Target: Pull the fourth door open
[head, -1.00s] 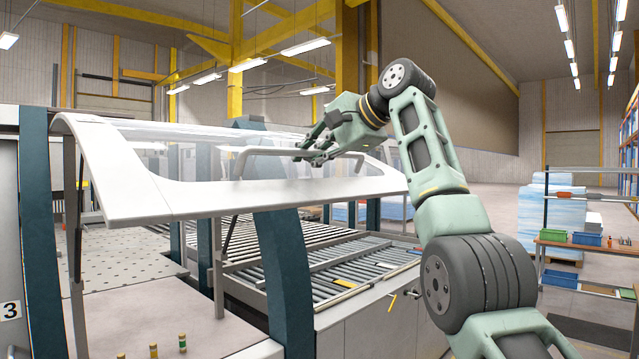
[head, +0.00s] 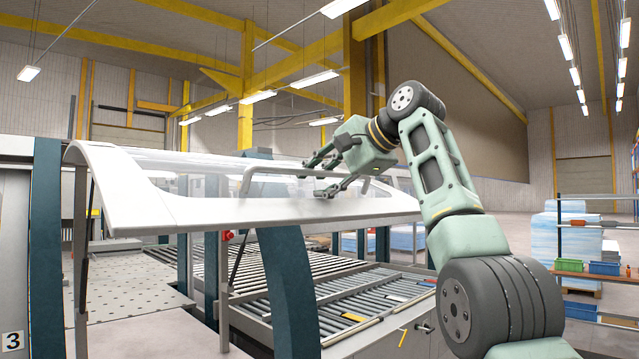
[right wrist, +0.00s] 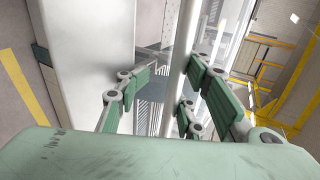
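A wide white-framed door (head: 250,212) with a clear curved window stands raised over the machine, its lower edge well above the rollers. A grey bar handle (head: 262,172) runs along its front. My right gripper (head: 328,172) is at the right half of this handle. In the right wrist view the handle (right wrist: 182,60) passes between the gripper's spread fingers (right wrist: 165,95), closer to the right-hand ones. The fingers look open around the bar; firm contact cannot be told. The white door frame (right wrist: 85,60) shows left of the handle there. My left gripper is out of view.
Under the door are roller beds (head: 290,285), dark blue posts (head: 290,275) and a perforated table (head: 135,280). A panel marked 3 (head: 12,342) is at the lower left. A shelf with bins (head: 590,267) stands at right, with open floor around it.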

